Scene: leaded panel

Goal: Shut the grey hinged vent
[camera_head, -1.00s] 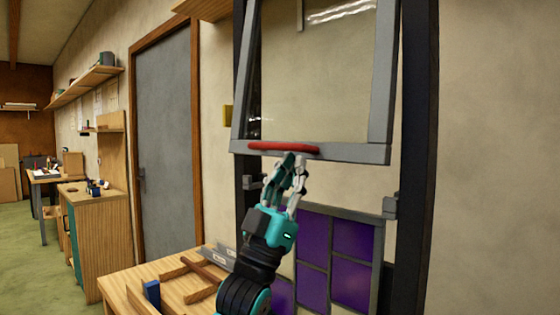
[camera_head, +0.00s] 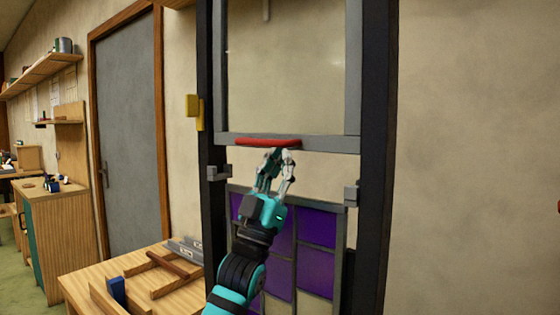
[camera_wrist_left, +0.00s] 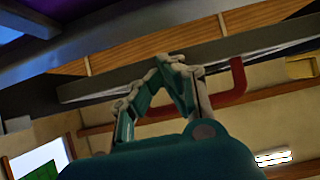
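The grey hinged vent (camera_head: 353,70) is a grey-framed clear pane in the upper part of a dark upright frame (camera_head: 378,150). Its bottom rail (camera_head: 325,144) carries a red handle (camera_head: 262,142). The rail looks nearly in line with the dark posts; I cannot tell whether a small gap is left. My left gripper (camera_head: 276,155) is just below the handle, fingertips at the rail. In the left wrist view its fingers (camera_wrist_left: 172,62) come together at the tips, close to a grey bar, with the red handle (camera_wrist_left: 236,88) beside and behind them. My right gripper is out of view.
Grey blocks (camera_head: 351,194) sit on the posts below the vent. A purple leaded panel (camera_head: 315,270) stands lower in the frame.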

